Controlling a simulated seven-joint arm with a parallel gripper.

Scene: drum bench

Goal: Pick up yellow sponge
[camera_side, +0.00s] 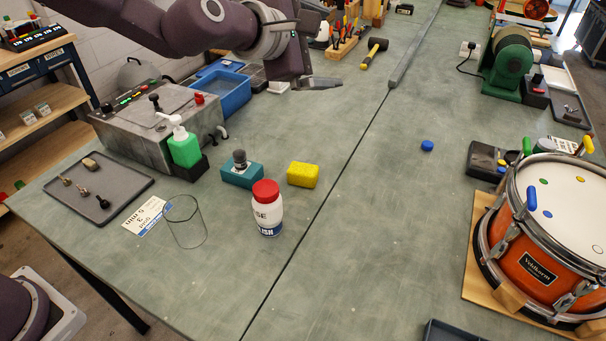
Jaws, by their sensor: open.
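The yellow sponge (303,174) lies flat on the grey-green bench, left of the long dark seam. A teal block (242,175) with a dark knob on top stands close to its left. A white bottle with a red lid (267,208) stands just in front of the sponge, to its lower left in the picture. My gripper (322,83) is raised above the bench, behind the sponge. It is open and apart from the sponge, and I see nothing in it. Its fingers show mostly from the side.
A clear glass cylinder (186,223), a green pump bottle (184,148) and a grey tray (98,188) stand to the left. An orange drum (545,250) stands at the right. A small blue cap (427,146) lies on otherwise clear bench right of the sponge.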

